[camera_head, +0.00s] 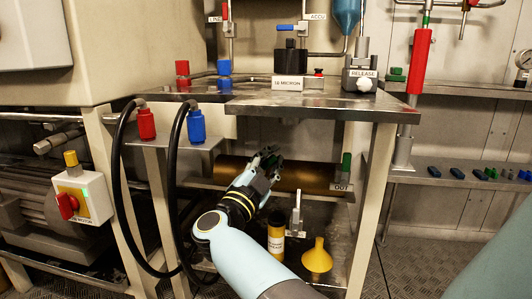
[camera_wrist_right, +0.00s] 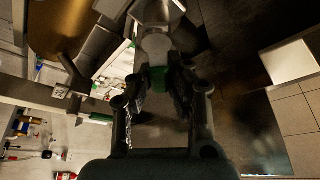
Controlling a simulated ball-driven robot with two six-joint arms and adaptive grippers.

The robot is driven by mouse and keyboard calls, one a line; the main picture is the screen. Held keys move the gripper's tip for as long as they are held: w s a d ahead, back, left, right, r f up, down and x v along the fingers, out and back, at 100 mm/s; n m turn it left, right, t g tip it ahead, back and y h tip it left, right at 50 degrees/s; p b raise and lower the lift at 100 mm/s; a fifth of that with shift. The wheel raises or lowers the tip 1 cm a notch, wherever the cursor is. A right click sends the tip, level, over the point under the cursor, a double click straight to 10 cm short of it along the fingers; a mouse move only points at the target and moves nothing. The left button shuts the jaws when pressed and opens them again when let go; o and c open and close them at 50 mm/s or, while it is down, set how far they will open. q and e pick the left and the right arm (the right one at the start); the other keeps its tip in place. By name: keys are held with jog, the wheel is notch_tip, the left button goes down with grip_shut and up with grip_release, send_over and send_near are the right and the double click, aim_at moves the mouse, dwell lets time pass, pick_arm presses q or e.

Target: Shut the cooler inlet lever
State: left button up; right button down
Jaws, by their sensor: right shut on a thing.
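My right gripper (camera_head: 266,166) is in front of the long brass cylinder (camera_head: 310,177) under the steel bench. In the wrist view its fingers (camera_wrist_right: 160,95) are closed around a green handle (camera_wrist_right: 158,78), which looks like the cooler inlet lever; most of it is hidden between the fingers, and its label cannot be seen. In the head view the gripper hides this lever. Another green lever (camera_head: 347,163) stands upright at the cylinder's right end above an OUT label (camera_head: 341,187); a green handle also shows in the wrist view (camera_wrist_right: 101,118). My left gripper is not in view.
A yellow bottle (camera_head: 276,242) and a yellow funnel (camera_head: 317,258) stand on the lower shelf near my right forearm. Black hoses (camera_head: 122,200) loop at left from red and blue fittings. The bench top (camera_head: 300,104) overhangs the gripper, with a leg (camera_head: 372,200) at right.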

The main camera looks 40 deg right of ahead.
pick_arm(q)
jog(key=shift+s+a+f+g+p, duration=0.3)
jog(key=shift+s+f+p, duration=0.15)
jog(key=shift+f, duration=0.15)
pick_arm(e)
jog(key=f+m+g, duration=0.1)
jog(key=m, duration=0.2)
jog(key=s+f+m+g+y, duration=0.1)
jog(key=m, duration=0.2)
jog(key=d+f+m+g+y, duration=0.1)
jog(key=f+m, duration=0.1)
jog(key=m, duration=0.1)
jog(key=shift+s, duration=0.2)
jog(key=shift+m, duration=0.3)
jog(key=c, duration=1.2)
grip_release()
jog(key=shift+c, duration=0.2)
